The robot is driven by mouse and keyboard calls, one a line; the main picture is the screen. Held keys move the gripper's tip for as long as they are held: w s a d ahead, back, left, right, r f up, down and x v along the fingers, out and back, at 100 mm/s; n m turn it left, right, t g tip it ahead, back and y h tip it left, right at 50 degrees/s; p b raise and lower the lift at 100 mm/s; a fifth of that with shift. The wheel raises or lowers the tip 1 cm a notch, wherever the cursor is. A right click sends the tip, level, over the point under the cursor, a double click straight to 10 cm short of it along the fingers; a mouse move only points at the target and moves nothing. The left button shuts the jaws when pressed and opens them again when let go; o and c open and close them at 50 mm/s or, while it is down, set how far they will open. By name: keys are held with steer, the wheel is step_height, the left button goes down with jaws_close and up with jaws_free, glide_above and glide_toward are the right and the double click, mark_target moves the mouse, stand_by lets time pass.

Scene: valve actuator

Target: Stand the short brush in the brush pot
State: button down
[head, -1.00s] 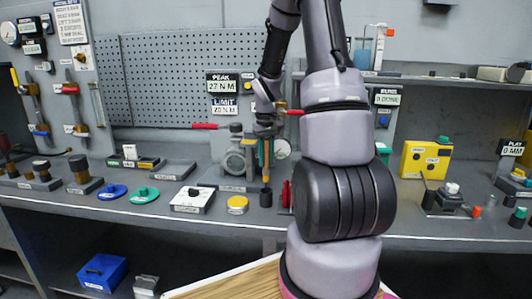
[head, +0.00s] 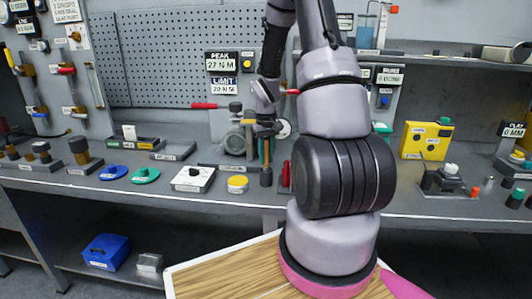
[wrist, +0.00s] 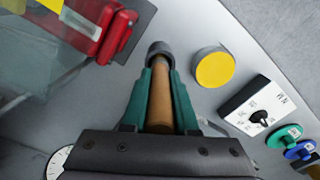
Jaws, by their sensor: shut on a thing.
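The short brush (wrist: 160,104) has a brown wooden handle. In the wrist view it lies between the green fingers of my gripper (wrist: 160,76), which are shut on it. The brush pot (wrist: 158,47) is a small dark grey cup just beyond the fingertips. The brush's lower end appears to be inside its rim, but how deep it sits is hidden. In the head view the pot (head: 266,179) stands on the bench, with the brush (head: 266,157) upright above it and my gripper (head: 264,146) around the handle.
A yellow-topped disc (head: 237,184) and a white dial box (head: 193,179) stand left of the pot. A red block (wrist: 92,28) is close on its other side. A gauge stand (head: 235,142) is behind. The bench front edge is close.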

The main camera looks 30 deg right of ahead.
steer(key=shift+f, duration=0.1)
steer(key=c, duration=0.6)
jaws_free()
step_height(320, 180, up, 11)
steer(key=shift+f, duration=0.1)
stand_by(0.7)
